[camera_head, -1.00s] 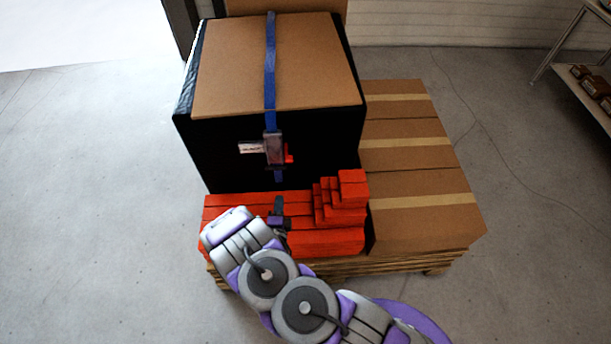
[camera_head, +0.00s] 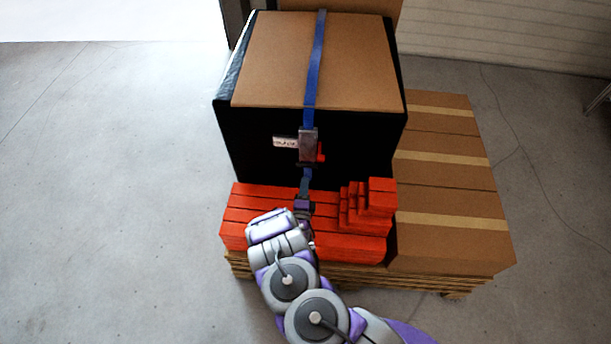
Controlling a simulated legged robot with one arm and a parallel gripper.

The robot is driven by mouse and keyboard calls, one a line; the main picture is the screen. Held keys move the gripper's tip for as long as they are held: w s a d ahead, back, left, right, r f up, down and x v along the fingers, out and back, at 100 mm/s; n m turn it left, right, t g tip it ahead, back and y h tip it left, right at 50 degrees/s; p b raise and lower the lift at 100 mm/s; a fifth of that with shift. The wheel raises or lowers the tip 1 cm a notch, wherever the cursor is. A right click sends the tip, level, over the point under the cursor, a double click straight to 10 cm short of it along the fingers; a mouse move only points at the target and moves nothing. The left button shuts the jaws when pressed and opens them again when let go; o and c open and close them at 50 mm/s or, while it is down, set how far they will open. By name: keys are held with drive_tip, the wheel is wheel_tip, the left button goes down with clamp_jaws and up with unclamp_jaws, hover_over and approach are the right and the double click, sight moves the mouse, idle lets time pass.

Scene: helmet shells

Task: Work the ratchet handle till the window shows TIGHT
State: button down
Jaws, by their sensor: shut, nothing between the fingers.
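The ratchet (camera_head: 308,147) is a grey metal buckle on the blue strap (camera_head: 315,62), on the front face of the black-wrapped box (camera_head: 262,155). A small red part (camera_head: 321,156) sticks out at its right side. A white label or window (camera_head: 285,142) sits at its left; its lettering is too small to read. My gripper (camera_head: 303,198) is below the ratchet, in front of the strap's lower end and the red boxes. It appears apart from the ratchet, shut and empty. My wrist hides part of the red boxes.
Red boxes (camera_head: 345,247) lie stacked in front of the black box, with smaller red ones (camera_head: 381,195) stepped up at the right. Brown cartons (camera_head: 450,190) fill the right of the wooden pallet (camera_head: 410,281). Open floor (camera_head: 110,200) lies to the left.

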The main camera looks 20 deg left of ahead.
drive_tip(key=shift+x, duration=2.1)
